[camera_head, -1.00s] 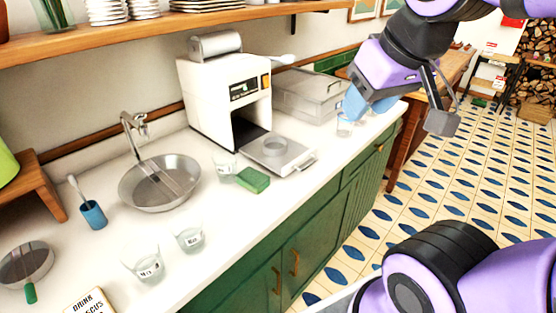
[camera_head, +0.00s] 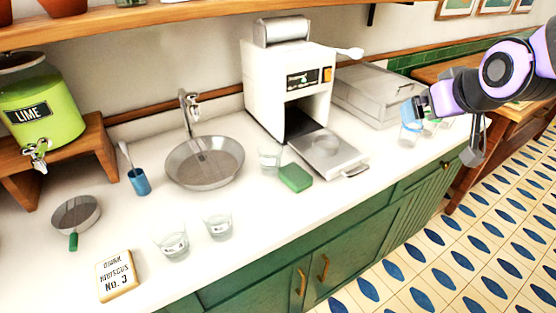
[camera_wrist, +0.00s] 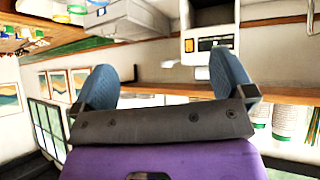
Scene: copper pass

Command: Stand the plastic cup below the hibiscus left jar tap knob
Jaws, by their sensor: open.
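My gripper (camera_head: 413,110) is open at the right end of the counter, its blue fingers in front of or just above a clear cup (camera_head: 409,134); I cannot tell if they touch. In the wrist view my gripper (camera_wrist: 163,76) has its two blue fingers wide apart with nothing held between them. Other clear cups stand upright on the counter: two labelled ones at the front (camera_head: 171,244) (camera_head: 218,224) and one by the sponge (camera_head: 270,157). I cannot tell which is the plastic cup. A green jar marked LIME (camera_head: 40,112) has a tap (camera_head: 36,152). No hibiscus jar shows.
A sink bowl (camera_head: 205,163), a white machine (camera_head: 290,85), a metal tray (camera_head: 325,152), a green sponge (camera_head: 295,178) and a blue brush cup (camera_head: 140,181) occupy the counter. The jar stands on a wooden riser (camera_head: 85,145). The front counter middle is clear.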

